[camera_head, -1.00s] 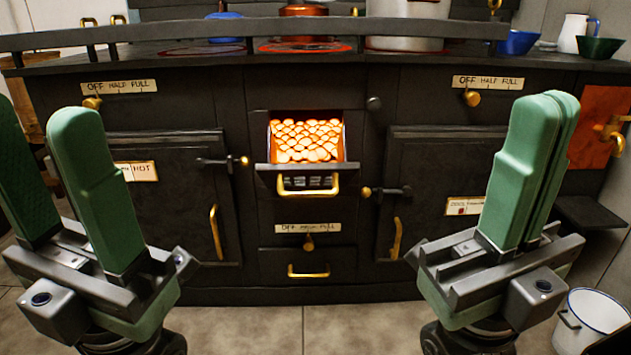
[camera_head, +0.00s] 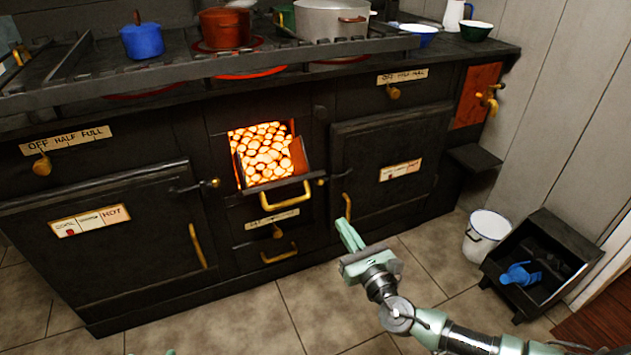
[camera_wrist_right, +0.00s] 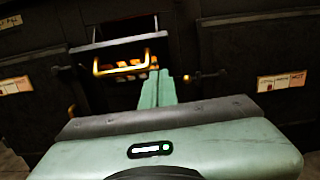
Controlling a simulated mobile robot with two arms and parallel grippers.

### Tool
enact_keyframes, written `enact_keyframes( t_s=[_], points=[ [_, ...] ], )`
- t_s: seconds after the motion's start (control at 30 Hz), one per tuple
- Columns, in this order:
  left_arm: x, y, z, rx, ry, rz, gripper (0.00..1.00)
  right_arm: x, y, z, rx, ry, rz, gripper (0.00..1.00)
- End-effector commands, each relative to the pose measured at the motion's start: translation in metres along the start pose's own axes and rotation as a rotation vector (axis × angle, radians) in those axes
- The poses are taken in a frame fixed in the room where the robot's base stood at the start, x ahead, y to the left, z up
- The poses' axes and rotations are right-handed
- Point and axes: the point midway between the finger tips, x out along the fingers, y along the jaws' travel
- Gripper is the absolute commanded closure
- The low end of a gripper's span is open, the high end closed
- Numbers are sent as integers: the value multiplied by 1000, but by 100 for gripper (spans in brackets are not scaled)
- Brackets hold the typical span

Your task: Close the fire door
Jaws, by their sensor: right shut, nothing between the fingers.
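The fire door (camera_head: 278,184) in the middle of the black range is open, folded down and outward below a firebox full of glowing coals (camera_head: 265,152). Its brass handle (camera_head: 287,197) hangs at the front. My right gripper (camera_head: 343,226) is shut and empty, in front of the range, lower and to the right of the handle. In the right wrist view, the shut fingers (camera_wrist_right: 157,85) point toward the range, just below and right of the fire door's handle (camera_wrist_right: 122,66). Only a sliver of green, perhaps my left gripper, shows at the head view's bottom edge.
Oven doors flank the firebox: left (camera_head: 120,240) and right (camera_head: 385,155). A blue pot (camera_head: 142,40), a copper pot (camera_head: 226,28) and a large pot (camera_head: 331,18) stand on top. A white bucket (camera_head: 485,232) and coal box (camera_head: 545,265) stand right. The tiled floor in front is clear.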

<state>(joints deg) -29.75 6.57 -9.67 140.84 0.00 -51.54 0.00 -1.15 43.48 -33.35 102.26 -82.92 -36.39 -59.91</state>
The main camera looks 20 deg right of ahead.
Motion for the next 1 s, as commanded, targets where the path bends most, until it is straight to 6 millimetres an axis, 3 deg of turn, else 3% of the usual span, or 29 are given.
enact_keyframes(
  t_s=[0.47,0.7,1.0],
  points=[
    [3,7,-53,1,259,15,47,97,1,4,10,-4,1,100],
    [2,2,-19,1,89,6,47,115,2,25,10,-1,3,100],
    [2,2,-10,1,52,3,47,119,2,28,11,0,3,100]
  ],
)
